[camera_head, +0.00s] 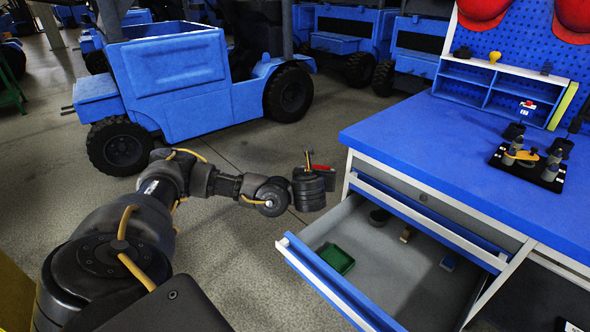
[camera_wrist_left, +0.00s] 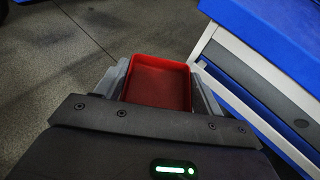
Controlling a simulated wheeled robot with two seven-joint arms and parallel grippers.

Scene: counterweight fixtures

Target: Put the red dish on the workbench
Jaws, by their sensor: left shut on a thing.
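The red dish (camera_wrist_left: 157,83) is a small rectangular tray with raised walls, held between the fingers of my left gripper (camera_wrist_left: 158,90) in the left wrist view. In the head view the dish (camera_head: 325,171) shows only as a small red part beside my left gripper (camera_head: 318,172), partly hidden by the wrist. The gripper is shut on it, in the air to the left of the workbench and beyond the open drawer. The workbench (camera_head: 440,150) has a blue top with a wide clear area at its left. My right gripper is not in view.
An open drawer (camera_head: 300,262) sticks out below the worktop, with a green dish (camera_head: 336,258) and several small items inside. A black fixture (camera_head: 528,166) and a shelf unit (camera_head: 496,84) stand on the bench. A blue vehicle (camera_head: 175,85) stands behind my arm.

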